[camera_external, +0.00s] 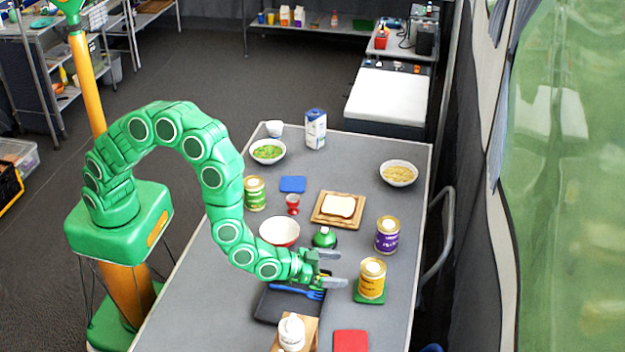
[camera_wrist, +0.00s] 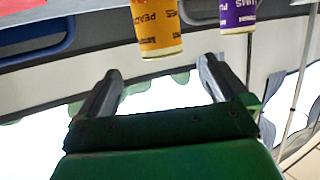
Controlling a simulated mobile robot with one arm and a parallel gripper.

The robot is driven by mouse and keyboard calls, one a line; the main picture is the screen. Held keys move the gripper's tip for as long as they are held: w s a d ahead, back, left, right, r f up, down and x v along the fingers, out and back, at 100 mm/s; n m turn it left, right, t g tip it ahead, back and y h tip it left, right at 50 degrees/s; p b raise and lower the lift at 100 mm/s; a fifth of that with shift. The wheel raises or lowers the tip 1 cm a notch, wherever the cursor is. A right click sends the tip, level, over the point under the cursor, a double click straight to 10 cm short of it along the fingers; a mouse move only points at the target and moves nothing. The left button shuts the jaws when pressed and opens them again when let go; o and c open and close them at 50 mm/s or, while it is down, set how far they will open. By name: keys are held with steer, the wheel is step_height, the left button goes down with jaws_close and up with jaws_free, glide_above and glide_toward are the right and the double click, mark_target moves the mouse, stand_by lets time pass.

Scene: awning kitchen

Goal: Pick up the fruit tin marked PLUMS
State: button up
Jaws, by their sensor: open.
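The purple tin (camera_external: 387,236) stands upright on the right part of the grey table. In the wrist view the purple tin (camera_wrist: 238,14) shows at the top right, cut off by the frame, with the letters "UMS" readable. A yellow-orange tin (camera_external: 372,280) marked PEACH stands nearer the camera on a green mat; it also shows in the wrist view (camera_wrist: 157,28), left of the purple tin. My gripper (camera_external: 335,269) is open and empty, left of both tins and apart from them. Its two fingers (camera_wrist: 157,88) show in the wrist view with nothing between them.
A green tin (camera_external: 255,194) stands at the left. A green round object (camera_external: 324,238), a red-rimmed bowl (camera_external: 279,232) and a board with bread (camera_external: 321,219) lie near my gripper. A dark tray (camera_external: 268,306) with a blue fork is below it. A white bottle (camera_external: 292,333) stands in front.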

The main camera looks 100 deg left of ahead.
steer(key=shift+r, duration=2.35)
steer(key=w+a+n+g+y, duration=0.2)
steer(key=w+a+y, duration=0.15)
steer(key=a, duration=0.65)
steer(key=w+a+n+g+y, duration=0.1)
steer(key=w+a+n+y, duration=0.3)
steer(key=a, duration=0.7)
steer(key=m+h, duration=0.1)
steer(key=h, duration=0.2)
glide_toward(393, 221)
steer(key=w+a, duration=0.1)
steer(key=shift+w+a+f+y, duration=0.1)
steer(key=shift+a+f+y, duration=0.05)
steer(key=shift+f, duration=0.35)
steer(key=shift+w+a+f+y, duration=0.1)
steer(key=shift+w+f, duration=0.05)
steer(key=shift+f, duration=0.35)
steer(key=shift+x, duration=3.35)
steer(key=shift+w+a+f, duration=0.15)
steer(key=shift+w+a, duration=0.05)
steer(key=shift+w, duration=0.25)
steer(key=shift+c, duration=0.5)
steer(key=c, duration=1.2)
